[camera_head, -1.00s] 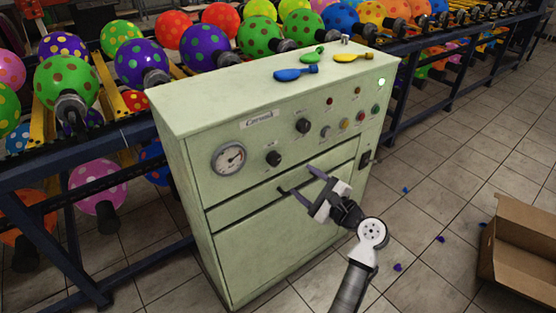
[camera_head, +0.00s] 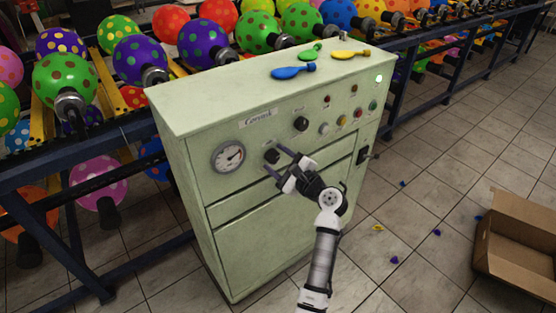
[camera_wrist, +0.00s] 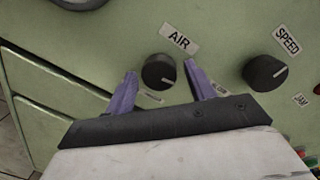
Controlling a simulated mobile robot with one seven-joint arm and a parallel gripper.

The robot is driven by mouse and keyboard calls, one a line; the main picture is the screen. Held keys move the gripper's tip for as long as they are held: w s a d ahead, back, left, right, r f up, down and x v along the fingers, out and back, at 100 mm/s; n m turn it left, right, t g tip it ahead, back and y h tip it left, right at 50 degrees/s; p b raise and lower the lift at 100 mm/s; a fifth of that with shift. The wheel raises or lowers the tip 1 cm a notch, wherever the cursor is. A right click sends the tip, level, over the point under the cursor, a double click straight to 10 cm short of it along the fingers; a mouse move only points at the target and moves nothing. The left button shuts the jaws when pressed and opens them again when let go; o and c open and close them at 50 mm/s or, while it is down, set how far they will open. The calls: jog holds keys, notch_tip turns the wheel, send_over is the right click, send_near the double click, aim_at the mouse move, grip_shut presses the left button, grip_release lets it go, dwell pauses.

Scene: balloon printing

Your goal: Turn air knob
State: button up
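The black round air knob (camera_wrist: 159,72) sits under the "AIR" label (camera_wrist: 180,39) on the front of the pale green cabinet (camera_head: 250,195). Its white mark points to the lower right in the wrist view. In the head view the air knob (camera_head: 271,156) is right of the gauge. My gripper (camera_wrist: 160,80) is open, with one purple finger on each side of the knob. A gap shows between the knob and each finger in the wrist view. In the head view my gripper (camera_head: 273,164) is at the knob, its fingertips close to the panel. I cannot tell whether they touch it.
The black speed knob (camera_wrist: 264,73) is to the right, also seen on the cabinet (camera_head: 301,124). A pressure gauge (camera_head: 228,156) is left of the air knob. Colored buttons (camera_head: 342,120) are farther right. A cardboard box (camera_head: 520,235) stands on the floor at right.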

jog(key=c, duration=0.8)
